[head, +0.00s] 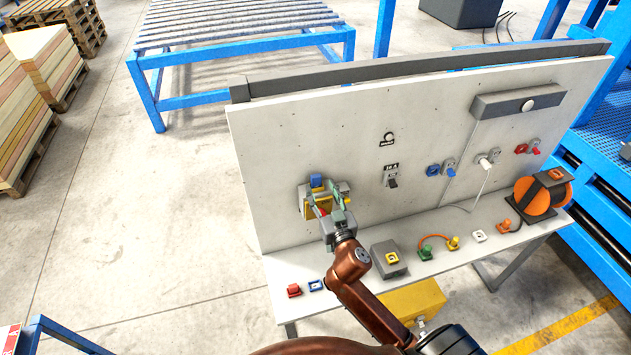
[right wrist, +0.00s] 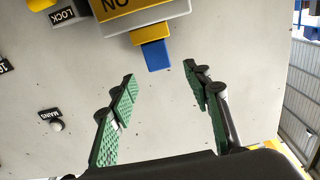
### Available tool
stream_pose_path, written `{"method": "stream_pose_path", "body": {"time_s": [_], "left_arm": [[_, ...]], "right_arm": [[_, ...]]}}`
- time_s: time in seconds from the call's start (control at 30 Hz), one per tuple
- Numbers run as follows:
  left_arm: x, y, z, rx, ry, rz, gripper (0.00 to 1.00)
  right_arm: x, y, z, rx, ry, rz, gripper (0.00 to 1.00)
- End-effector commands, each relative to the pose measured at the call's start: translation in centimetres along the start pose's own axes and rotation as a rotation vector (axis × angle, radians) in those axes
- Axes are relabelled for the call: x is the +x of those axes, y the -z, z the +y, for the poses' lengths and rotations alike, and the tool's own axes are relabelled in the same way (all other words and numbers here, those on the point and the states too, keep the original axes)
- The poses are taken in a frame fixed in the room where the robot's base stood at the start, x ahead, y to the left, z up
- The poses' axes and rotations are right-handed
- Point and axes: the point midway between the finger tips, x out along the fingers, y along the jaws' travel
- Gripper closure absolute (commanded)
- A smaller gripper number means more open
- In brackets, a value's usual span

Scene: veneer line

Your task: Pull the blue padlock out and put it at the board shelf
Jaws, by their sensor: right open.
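A small blue block (head: 316,181) stands out at the top of a grey and yellow switch box on the upright board (head: 350,120); in the right wrist view the blue block (right wrist: 156,55) sits on a yellow neck. My left gripper is out of view.
The shelf holds a red piece (head: 294,290), a grey box (head: 389,262) with a yellow piece, green and orange pieces and an orange cable reel (head: 537,196). Plugs and levers stick out of the board. Bare shelf shows near its left end.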

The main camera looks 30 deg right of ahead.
Motion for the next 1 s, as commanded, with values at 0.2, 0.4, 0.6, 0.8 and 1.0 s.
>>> {"method": "stream_pose_path", "body": {"time_s": [0.2,0.4,0.6,0.8,1.0], "left_arm": [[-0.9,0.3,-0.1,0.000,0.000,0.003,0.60],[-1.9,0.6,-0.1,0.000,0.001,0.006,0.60],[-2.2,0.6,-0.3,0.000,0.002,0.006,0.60],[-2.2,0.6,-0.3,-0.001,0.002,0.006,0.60],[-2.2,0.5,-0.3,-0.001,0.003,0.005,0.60]], "right_arm": [[2.2,-0.3,0.1,-0.004,-0.003,-0.003,0.55],[5.0,-0.8,0.0,-0.004,-0.002,-0.003,0.55],[6.3,-1.0,0.0,-0.001,-0.003,-0.004,0.55],[6.3,-1.1,0.0,-0.001,-0.003,-0.005,0.55],[6.3,-1.1,0.0,-0.001,-0.003,-0.005,0.69]]}}
